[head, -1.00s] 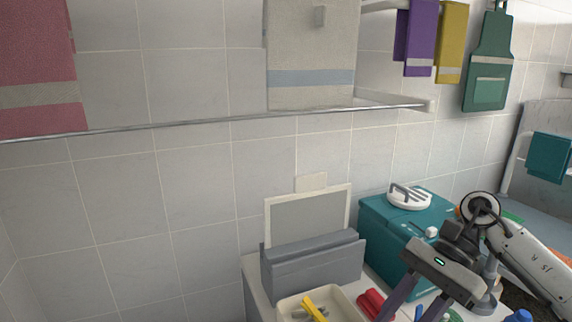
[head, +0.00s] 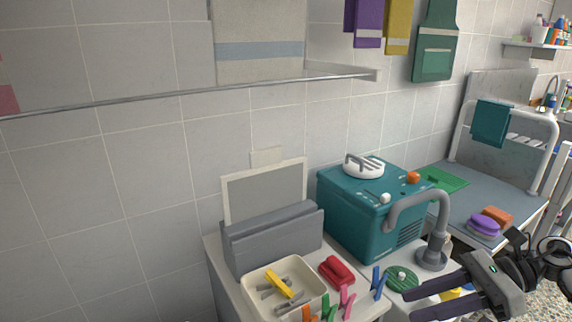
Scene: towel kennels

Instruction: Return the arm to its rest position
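My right gripper (head: 410,301) is at the lower right of the head view, its arm coming in from the right edge. Its two dark fingers point left and stand apart with nothing between them. It appears in front of the counter with the clothes pegs, near a green round disc (head: 402,279); whether it touches anything there cannot be told. My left gripper is not in view. A grey-white towel (head: 258,50) with a blue band hangs by the metal rail (head: 190,93) on the tiled wall.
A teal box (head: 345,215) with a white handle and a grey tap (head: 432,225) stand close behind the gripper. A cream tray (head: 262,307) and a red item (head: 337,271) lie left of it. A grey grooming table (head: 480,200) holds a purple and an orange item.

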